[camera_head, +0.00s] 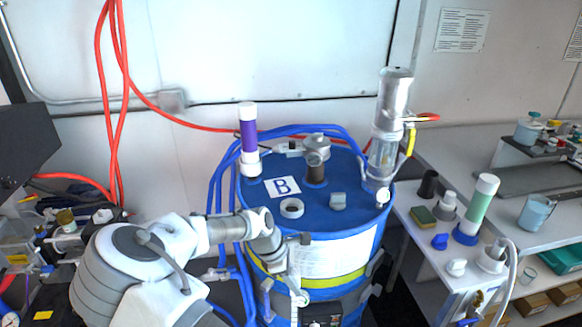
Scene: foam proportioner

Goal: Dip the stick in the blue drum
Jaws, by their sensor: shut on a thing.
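The blue drum (312,228) stands upright in the middle of the view, with a "B" label on its lid and a white label and yellow band on its side. My gripper (297,297) is low in front of the drum's near side, below the lid's level, and is shut on a pale, narrow piece (294,316) that looks like the stick. This piece runs down out of the bottom of the picture, so its lower end is hidden.
On the lid stand a purple tube (248,136), a grey valve fitting (316,158), a small grey cap (338,201) and a tall clear cylinder (386,145). Blue hoses (221,195) loop around the drum's left side. A bench (430,240) with small parts stands at right.

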